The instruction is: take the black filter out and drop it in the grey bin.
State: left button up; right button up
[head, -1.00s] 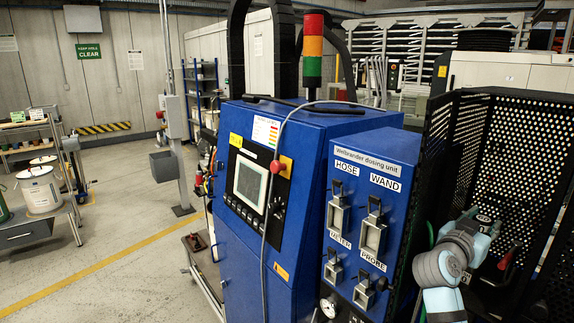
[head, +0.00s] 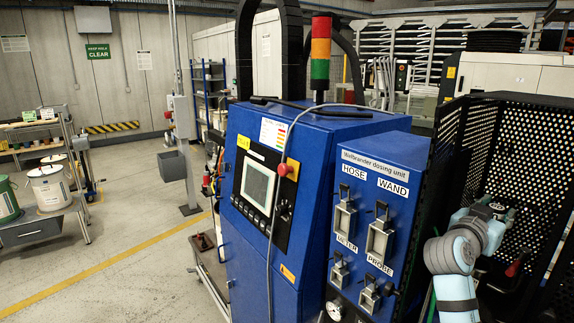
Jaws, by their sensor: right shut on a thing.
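My right gripper (head: 500,210) is at the right, in front of the black perforated cage and to the right of the blue dosing unit (head: 310,190). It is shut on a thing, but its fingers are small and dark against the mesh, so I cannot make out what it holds. I cannot pick out the black filter for certain. A small grey bin (head: 172,165) is fixed to a post left of the blue unit, well away from the gripper. My left gripper is not in view.
The black mesh cage (head: 535,135) stands close around my right arm. A red-handled part (head: 515,267) sits below the gripper. The unit's front has several latches under HOSE, WAND, METER and PROBE labels. Drums (head: 48,188) stand on a cart at left; open floor (head: 130,245) lies between.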

jog(key=v, duration=1.1)
jog(key=shift+s+a, duration=0.2)
jog(key=shift+a, duration=0.15)
